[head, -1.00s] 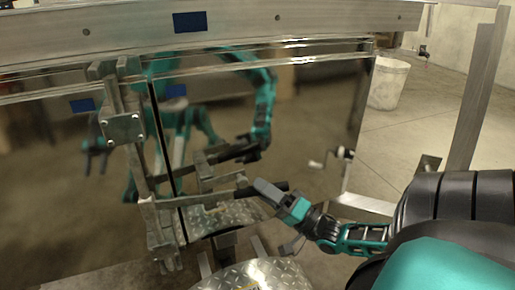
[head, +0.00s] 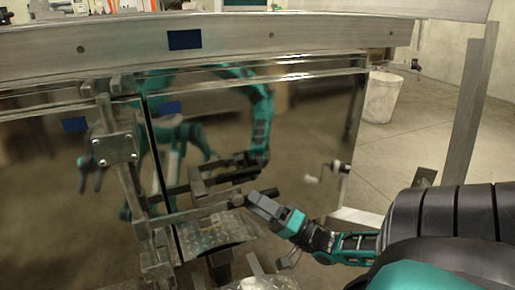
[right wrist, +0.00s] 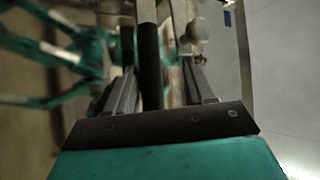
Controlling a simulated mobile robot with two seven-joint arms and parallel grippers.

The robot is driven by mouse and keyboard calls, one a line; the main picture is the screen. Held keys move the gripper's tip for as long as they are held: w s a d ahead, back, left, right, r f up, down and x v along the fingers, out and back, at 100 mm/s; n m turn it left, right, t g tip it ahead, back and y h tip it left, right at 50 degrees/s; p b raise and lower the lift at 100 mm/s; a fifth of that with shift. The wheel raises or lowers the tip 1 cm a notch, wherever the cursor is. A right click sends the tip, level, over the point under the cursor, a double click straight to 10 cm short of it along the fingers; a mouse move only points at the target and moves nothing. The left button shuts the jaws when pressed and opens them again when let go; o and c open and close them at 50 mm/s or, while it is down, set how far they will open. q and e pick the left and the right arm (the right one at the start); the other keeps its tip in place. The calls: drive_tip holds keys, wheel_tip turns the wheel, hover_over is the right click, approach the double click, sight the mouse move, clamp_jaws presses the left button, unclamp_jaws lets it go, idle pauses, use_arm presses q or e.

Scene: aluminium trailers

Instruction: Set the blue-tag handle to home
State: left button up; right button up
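A metal lever handle (head: 195,213) runs right from the latch bar on the mirror-like trailer door. A blue tag (head: 185,39) is on the rail above. A pale knob (right wrist: 195,32) shows just beyond the right finger. My left gripper does not show directly; only my arms' reflections appear in the door.
A latch bracket (head: 114,150) stands on the door's left part. A small crank (head: 338,167) is at the door's right edge. A white bucket (head: 381,96) stands on the floor behind, and an upright metal post (head: 468,110) is at right. Treaded metal (head: 218,234) lies below the handle.

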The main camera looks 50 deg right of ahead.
drive_tip(key=p+v, duration=0.1)
drive_tip(key=v, duration=1.2)
drive_tip(key=shift+a, duration=0.1)
